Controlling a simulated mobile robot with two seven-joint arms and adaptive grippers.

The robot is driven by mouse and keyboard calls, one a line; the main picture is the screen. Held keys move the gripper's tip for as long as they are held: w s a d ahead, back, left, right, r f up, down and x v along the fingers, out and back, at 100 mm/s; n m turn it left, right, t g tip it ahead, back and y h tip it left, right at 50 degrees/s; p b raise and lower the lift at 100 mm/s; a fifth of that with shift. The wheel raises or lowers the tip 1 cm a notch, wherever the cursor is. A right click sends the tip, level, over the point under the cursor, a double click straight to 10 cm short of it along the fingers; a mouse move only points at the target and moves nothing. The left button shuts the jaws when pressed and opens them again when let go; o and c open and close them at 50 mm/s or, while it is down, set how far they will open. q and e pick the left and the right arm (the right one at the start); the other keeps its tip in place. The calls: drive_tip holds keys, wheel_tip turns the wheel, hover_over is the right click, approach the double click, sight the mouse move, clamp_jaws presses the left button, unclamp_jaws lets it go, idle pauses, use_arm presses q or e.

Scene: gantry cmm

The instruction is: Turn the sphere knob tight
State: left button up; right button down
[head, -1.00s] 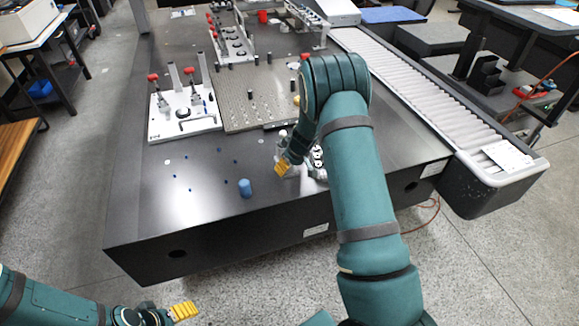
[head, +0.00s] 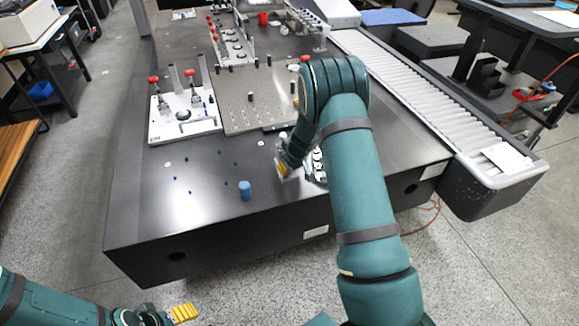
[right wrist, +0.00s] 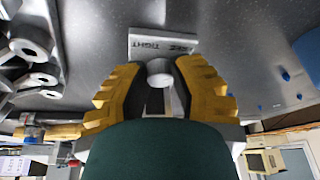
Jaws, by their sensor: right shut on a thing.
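The sphere knob (right wrist: 159,68) is a pale grey rounded piece between my right gripper's yellow fingers in the right wrist view. My right gripper (right wrist: 165,88) is shut on it; the fingers hide its sides. A grey plate (right wrist: 148,43) with the printed word TIGHT lies just beyond the knob. In the head view my right gripper (head: 283,168) is low over the table's front part, and the knob is hidden there. My left gripper (head: 184,312) is at the bottom left, clear of the table; its finger gap is not clear.
A blue cylinder (head: 245,190) stands on the dark table (head: 215,220), left of my right gripper. Metal parts with round holes (right wrist: 35,50) are close beside the gripper. A white plate with red-handled clamps (head: 180,125) and a pegged plate (head: 245,110) are behind. A roller conveyor (head: 420,90) runs along the right.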

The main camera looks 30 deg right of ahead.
drive_tip(key=m+h+p, duration=0.1)
drive_tip(key=m+p, duration=0.1)
drive_tip(key=m, duration=0.1)
drive_tip(key=shift+a+r, duration=0.15)
drive_tip(key=m+h+p, duration=0.1)
drive_tip(key=m+p, duration=0.1)
drive_tip(key=p, duration=0.1)
drive_tip(key=m+g+h+p, duration=0.1)
drive_tip(key=m+p, duration=0.2)
drive_tip(key=shift+a, duration=0.15)
drive_tip(key=shift+m+g+h+p, duration=0.4)
drive_tip(key=shift+m+p, duration=0.6)
drive_tip(key=shift+m, duration=0.6)
drive_tip(key=shift+f, duration=0.2)
drive_tip(key=c, duration=0.7)
unclamp_jaws()
drive_tip(key=shift+c, duration=0.2)
drive_tip(key=v, duration=1.2)
